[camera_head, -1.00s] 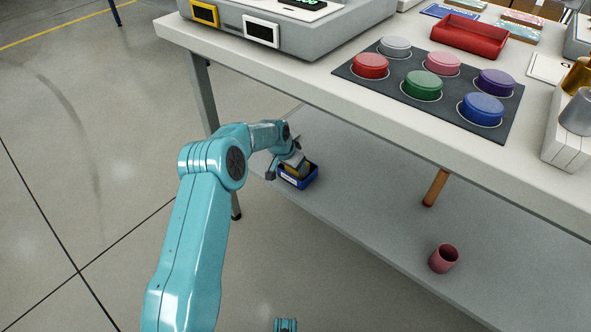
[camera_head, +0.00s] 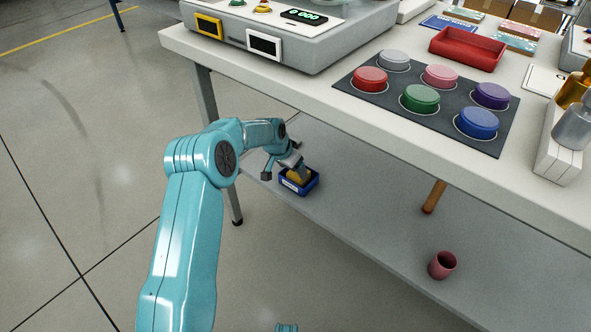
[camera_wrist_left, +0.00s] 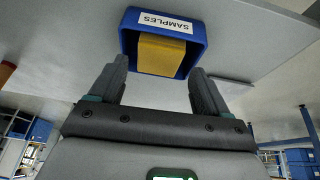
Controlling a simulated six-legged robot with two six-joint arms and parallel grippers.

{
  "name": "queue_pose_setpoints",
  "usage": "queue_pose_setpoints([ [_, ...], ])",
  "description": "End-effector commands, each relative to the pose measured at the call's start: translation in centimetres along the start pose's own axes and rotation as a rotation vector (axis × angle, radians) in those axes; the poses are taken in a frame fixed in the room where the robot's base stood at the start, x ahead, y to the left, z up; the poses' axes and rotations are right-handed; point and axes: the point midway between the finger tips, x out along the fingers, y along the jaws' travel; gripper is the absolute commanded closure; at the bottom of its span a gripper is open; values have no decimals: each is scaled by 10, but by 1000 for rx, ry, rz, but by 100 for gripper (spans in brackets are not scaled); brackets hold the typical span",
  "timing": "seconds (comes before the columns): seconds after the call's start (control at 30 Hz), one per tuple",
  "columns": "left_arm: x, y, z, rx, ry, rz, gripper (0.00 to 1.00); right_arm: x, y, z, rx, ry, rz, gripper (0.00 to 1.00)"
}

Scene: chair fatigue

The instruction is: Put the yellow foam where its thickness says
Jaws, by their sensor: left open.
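The yellow foam (camera_head: 297,176) sits inside a small blue bin (camera_head: 307,190) on the grey lower shelf under the table. In the left wrist view the foam (camera_wrist_left: 161,55) lies in the blue bin (camera_wrist_left: 191,18), which carries a label reading "SAMPLES". My left gripper (camera_head: 285,175) is at the bin, and in the left wrist view my left gripper (camera_wrist_left: 158,82) has its fingers spread apart, with the foam ahead between them. Nothing is held. The foam's thickness is hard to judge here. My right gripper is not in view.
Colored round pads, including a red one (camera_head: 370,78), sit on a dark mat (camera_head: 345,86) on the tabletop. A red tray (camera_head: 466,50) and a grey machine (camera_head: 320,45) stand behind.

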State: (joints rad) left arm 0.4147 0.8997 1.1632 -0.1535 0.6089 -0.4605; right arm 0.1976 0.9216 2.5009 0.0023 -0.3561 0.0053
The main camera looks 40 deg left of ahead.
Motion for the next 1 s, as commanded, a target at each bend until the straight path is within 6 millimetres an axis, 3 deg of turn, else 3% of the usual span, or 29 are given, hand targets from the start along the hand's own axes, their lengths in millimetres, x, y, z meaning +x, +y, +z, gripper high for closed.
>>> queue_pose_setpoints([
  [0.03,-18,0,-2,0,1,-1,23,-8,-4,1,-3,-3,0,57],
  [0.1,-33,0,-2,0,1,-1,23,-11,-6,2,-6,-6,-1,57],
  [0.3,-62,0,-1,0,0,0,23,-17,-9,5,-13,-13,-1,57],
  [0.5,-69,0,1,0,-1,1,23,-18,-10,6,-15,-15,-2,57],
  [0.6,-60,12,7,-5,-8,16,23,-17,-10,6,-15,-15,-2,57],
  [0.67,-43,34,19,-18,-24,45,23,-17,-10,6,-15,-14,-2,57],
  [0.77,-6,98,62,-65,-68,118,23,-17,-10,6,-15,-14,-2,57],
  [0.9,23,200,157,-169,-162,212,23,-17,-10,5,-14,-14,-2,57],
  [1.0,18,254,226,-241,-235,247,23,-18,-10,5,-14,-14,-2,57],
])
